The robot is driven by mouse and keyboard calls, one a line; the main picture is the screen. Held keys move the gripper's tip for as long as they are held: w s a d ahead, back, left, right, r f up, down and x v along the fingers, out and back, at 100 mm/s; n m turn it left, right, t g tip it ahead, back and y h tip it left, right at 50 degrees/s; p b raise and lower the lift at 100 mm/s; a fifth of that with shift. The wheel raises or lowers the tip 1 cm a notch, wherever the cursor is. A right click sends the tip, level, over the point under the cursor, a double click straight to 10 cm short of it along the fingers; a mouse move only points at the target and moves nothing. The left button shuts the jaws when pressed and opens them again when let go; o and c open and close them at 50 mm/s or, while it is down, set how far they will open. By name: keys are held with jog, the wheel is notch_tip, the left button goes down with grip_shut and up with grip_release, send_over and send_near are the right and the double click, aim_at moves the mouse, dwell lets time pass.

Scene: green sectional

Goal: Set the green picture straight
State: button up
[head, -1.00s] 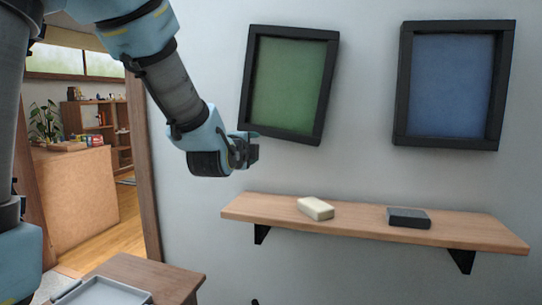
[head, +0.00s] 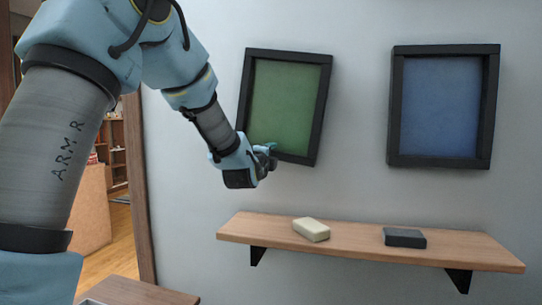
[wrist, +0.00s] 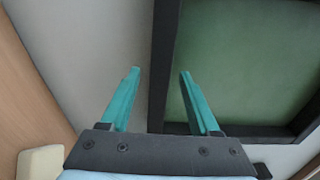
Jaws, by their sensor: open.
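The green picture (head: 284,104) hangs on the wall in a dark frame. It is tilted clockwise, its upper right corner lower than its upper left. My gripper (head: 270,150) is at the frame's lower edge, towards the lower left corner. In the wrist view my gripper (wrist: 159,73) is open, with one teal finger on each side of the dark lower bar as seen. The right finger overlaps the green picture (wrist: 240,60) and the left finger overlaps the wall. I cannot tell whether they touch the frame. My wrist hides part of the lower left corner.
A blue picture (head: 441,106) hangs to the right. A wooden shelf (head: 350,238) below holds a cream block (head: 311,229) and a dark grey block (head: 405,237). The cream block also shows in the wrist view (wrist: 39,160). Bare wall lies between picture and shelf.

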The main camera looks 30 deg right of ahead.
jog(key=shift+d, duration=0.1)
grip_shut()
dwell(0.5)
dwell(0.9)
